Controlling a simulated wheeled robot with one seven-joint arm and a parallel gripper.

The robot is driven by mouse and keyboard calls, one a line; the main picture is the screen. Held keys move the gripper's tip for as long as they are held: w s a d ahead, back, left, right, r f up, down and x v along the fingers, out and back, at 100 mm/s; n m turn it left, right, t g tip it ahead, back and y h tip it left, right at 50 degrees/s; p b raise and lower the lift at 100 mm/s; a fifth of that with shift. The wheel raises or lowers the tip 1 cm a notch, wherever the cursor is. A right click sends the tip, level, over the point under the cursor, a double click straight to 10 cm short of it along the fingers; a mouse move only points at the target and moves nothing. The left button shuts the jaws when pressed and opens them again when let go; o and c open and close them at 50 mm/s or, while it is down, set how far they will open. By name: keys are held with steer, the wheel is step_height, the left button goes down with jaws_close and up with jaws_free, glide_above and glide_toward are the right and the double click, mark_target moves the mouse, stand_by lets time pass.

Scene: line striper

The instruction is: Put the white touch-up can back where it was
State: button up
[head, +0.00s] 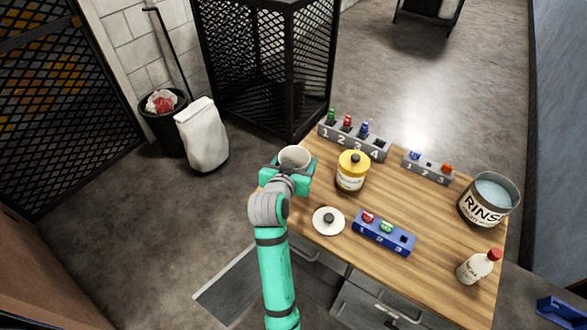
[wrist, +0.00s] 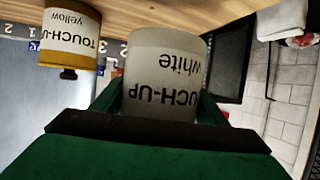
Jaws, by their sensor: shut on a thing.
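The white touch-up can (head: 294,156) is held in my gripper (head: 287,177), at the left edge of the wooden table. In the wrist view the can (wrist: 165,70) fills the middle, its label reading upside down, with green fingers on both sides. My gripper is shut on it. In the head view its top looks open, with a beige inside. A round white lid with a dark knob (head: 328,221) lies on the table nearer me. Whether the can touches the table is unclear.
A yellow touch-up can (head: 352,171) stands close to the right of my gripper. Grey numbered racks (head: 378,150) (head: 427,170) stand behind, a blue rack (head: 384,236) in front. A RINSE bucket (head: 489,200) and a red-capped bottle (head: 477,267) are at right. Bare wood (head: 425,205) lies mid-table.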

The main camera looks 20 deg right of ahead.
steer(key=shift+w+a+f, duration=0.2)
steer(key=shift+w+f, duration=0.75)
steer(key=shift+f, duration=1.8)
steer(key=shift+f, duration=0.1)
steer(key=shift+f, duration=0.1)
steer(key=o, duration=1.4)
steer(key=shift+c, duration=0.2)
steer(key=shift+s+a+r, duration=0.1)
steer(key=shift+a+r, duration=0.05)
steer(key=shift+r, duration=0.1)
steer(key=v, duration=1.1)
steer(key=shift+s, duration=0.25)
